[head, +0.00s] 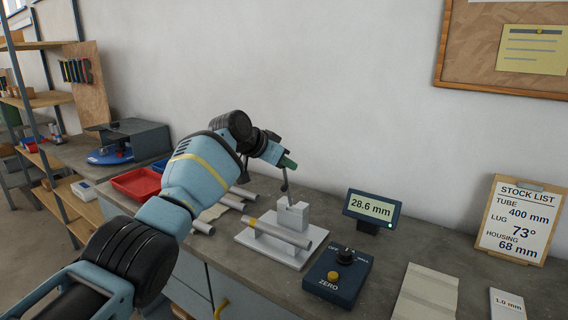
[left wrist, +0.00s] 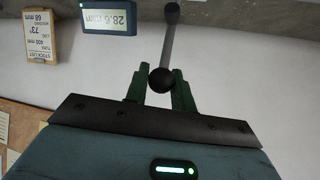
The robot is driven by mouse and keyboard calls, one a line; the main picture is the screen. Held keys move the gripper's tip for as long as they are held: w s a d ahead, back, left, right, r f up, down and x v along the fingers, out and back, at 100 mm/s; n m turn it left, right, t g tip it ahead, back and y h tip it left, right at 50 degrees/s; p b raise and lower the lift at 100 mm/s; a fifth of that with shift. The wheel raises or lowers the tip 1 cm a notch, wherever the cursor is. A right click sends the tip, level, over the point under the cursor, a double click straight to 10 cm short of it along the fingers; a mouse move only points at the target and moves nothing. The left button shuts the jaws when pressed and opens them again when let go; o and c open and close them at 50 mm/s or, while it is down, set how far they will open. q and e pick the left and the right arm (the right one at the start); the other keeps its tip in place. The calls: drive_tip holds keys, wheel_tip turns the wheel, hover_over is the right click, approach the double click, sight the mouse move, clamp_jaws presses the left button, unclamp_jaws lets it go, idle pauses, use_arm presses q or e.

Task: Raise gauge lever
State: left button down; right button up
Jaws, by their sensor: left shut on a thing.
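The gauge lever (head: 286,184) is a thin grey rod that rises almost upright from a pale gauge block (head: 292,214). In the left wrist view its dark ball knob (left wrist: 161,79) sits between the green fingers of my left gripper (left wrist: 160,88). A grey tube (head: 283,234) with a yellow band lies on the white gauge plate (head: 281,256) in front of the block. The display (head: 371,208) reads 28.6 mm. My right gripper is not in view.
A blue box with a yellow ZERO button (head: 334,276) stands in front of the display. Several loose tubes lie left of the plate, near a red tray (head: 136,183). A stock list board (head: 520,220) leans at the right. A wall is close behind.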

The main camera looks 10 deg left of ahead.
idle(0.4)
use_arm(q)
drive_tip(key=c, duration=1.2)
unclamp_jaws()
drive_tip(key=shift+w+f, duration=0.1)
drive_tip(key=shift+w, duration=0.05)
drive_tip(key=shift+c, duration=0.2)
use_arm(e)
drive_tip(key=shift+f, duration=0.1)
use_arm(q)
drive_tip(key=shift+p+v, duration=0.3)
drive_tip(key=shift+v, duration=0.45)
drive_tip(key=p+v, duration=0.1)
drive_tip(key=v, duration=0.5)
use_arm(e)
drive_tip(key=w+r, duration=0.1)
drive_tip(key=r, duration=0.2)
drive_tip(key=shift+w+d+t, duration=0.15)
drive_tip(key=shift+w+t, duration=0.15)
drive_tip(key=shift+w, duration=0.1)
use_arm(q)
drive_tip(key=shift+a, duration=0.1)
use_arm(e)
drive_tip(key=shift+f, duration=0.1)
